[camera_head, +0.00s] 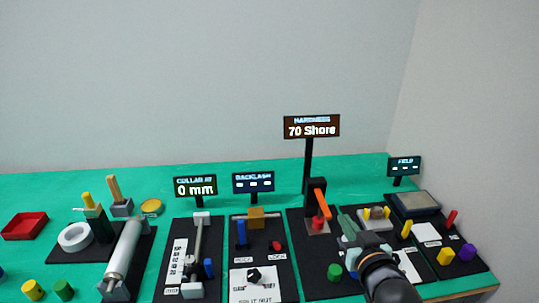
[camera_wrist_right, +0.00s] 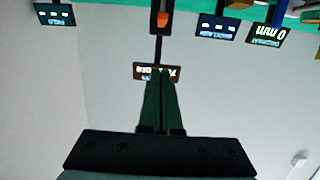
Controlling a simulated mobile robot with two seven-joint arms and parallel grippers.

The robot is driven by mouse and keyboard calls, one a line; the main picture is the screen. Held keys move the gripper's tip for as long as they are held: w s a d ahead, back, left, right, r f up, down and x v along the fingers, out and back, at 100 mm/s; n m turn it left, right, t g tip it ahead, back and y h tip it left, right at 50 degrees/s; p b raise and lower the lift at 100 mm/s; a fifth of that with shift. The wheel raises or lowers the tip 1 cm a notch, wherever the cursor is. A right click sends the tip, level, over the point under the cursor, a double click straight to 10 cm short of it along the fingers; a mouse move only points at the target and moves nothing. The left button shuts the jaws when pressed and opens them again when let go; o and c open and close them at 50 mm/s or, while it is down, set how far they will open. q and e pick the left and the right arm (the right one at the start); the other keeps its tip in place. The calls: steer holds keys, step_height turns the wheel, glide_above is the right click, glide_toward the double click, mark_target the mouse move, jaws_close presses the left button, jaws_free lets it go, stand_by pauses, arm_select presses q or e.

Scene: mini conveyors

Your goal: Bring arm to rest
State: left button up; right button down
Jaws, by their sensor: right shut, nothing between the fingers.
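My right arm comes in from the lower right in the head view. Its gripper (camera_head: 346,217) is over the black mats, just right of the hardness stand with the orange lever (camera_head: 321,204). In the right wrist view the two dark green fingers (camera_wrist_right: 162,74) are together with nothing between them. They overlap the hardness display (camera_wrist_right: 142,71) in that view, which appears upside down. The hardness display (camera_head: 311,127) reads 70 Shore in the head view. My left arm and gripper are not in view.
The green table holds several black mats with fixtures. A roller (camera_head: 122,252), white ring (camera_head: 75,237) and red tray (camera_head: 25,226) are at left. A green cylinder (camera_head: 334,272) is beside my right arm. A grey-topped box (camera_head: 413,203) is at right. Open space lies above the table.

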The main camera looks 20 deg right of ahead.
steer(key=s+a+f+n+g+y, duration=0.2)
steer(key=s+a+f+g, duration=0.35)
steer(key=s+f, duration=0.35)
steer(key=s+a+f+n+g+y, duration=0.2)
steer(key=s+a+f+g, duration=0.35)
steer(key=s+f, duration=0.4)
steer(key=w+a+f+t+y, duration=0.2)
steer(key=a+f+t, duration=0.2)
steer(key=f, duration=0.5)
steer(key=shift+a+f+n+t, duration=0.3)
steer(key=shift+f+t, duration=0.1)
steer(key=shift+t, duration=0.1)
steer(key=shift+w, duration=0.1)
stand_by(1.2)
